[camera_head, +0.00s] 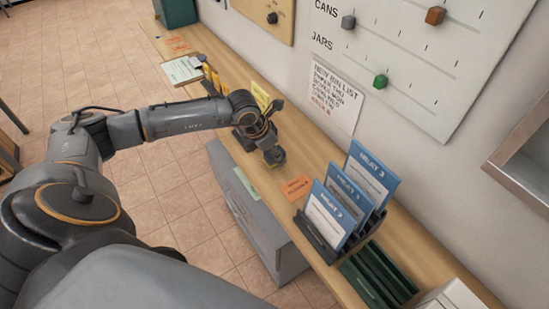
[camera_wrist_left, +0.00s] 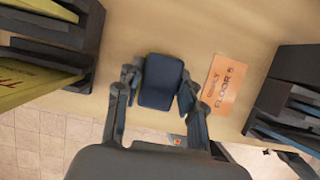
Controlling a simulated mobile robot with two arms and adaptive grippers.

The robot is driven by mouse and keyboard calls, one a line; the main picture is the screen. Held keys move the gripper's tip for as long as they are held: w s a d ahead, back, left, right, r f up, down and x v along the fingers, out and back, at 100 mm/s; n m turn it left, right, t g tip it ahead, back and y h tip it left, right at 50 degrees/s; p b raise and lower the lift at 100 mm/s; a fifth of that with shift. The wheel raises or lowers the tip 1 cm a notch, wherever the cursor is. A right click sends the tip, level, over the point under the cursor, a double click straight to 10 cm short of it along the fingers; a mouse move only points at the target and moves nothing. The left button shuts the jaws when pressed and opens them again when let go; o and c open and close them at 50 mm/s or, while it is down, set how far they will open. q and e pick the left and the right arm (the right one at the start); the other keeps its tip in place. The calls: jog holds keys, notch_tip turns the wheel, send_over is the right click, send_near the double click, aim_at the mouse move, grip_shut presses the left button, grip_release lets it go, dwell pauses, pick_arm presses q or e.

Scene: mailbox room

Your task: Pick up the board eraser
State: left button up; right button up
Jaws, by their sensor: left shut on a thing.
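The board eraser, a dark blue block (camera_wrist_left: 161,80), sits between the two fingers of my left gripper (camera_wrist_left: 159,88) in the left wrist view. The fingers are shut on its two sides. In the head view my left gripper (camera_head: 268,146) is low over the wooden shelf, between the yellow folders and the blue cards. The eraser is hard to make out there. I cannot tell whether it touches the shelf. My right gripper is not in view.
An orange card (camera_head: 297,187) lies close to my left gripper. A dark rack (camera_head: 318,240) with blue cards stands to the right, green trays (camera_head: 378,275) beyond it. Yellow folders (camera_head: 260,95) stand behind my gripper. The wall rises along the shelf's back.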

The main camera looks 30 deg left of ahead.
pick_arm(q)
jog(key=s+d+r+b, duration=0.5)
jog(key=s+d+r, duration=0.1)
jog(key=s+r, duration=0.5)
jog(key=shift+s+d+r, duration=0.15)
jog(key=shift+s+d, duration=0.15)
jog(key=shift+s, duration=0.4)
